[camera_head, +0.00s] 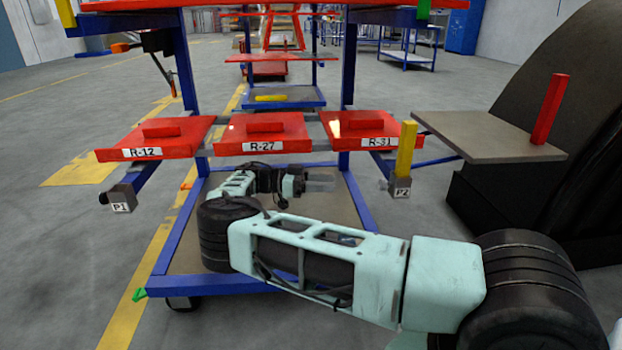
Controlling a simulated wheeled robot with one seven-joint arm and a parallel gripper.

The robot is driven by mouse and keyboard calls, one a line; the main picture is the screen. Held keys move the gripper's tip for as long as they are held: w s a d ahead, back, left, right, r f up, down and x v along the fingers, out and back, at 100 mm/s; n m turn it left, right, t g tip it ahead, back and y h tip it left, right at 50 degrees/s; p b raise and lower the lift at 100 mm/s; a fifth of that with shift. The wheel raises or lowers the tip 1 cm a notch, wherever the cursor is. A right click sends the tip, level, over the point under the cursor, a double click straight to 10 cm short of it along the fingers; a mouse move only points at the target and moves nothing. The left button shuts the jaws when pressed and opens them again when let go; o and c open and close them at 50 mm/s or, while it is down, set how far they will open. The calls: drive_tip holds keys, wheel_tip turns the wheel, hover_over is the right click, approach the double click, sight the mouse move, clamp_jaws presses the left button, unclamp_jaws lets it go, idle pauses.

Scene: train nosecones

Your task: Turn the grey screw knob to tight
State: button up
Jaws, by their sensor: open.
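A grey block labelled P2 (400,189) sits at the right end of the cart's front, with a small light grey knob (383,185) on its left side. Another grey block labelled P1 (121,199) is at the left, with a small dark grey knob (103,198) on its left side. I cannot tell which knob the task means. My gripper (322,181) is open, below the R-27 and R-31 plates. It points right toward the P2 knob, with a gap between them. The fingers look small and partly blurred.
Red plates R-12 (155,142), R-27 (263,143) and R-31 (371,142) lie above my gripper. A yellow bar (405,148) stands upright at P2. A grey shelf (485,138) with a red post (550,109) is at right. The blue cart frame (170,236) surrounds my forearm.

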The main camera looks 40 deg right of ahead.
drive_tip(key=shift+v, duration=1.75)
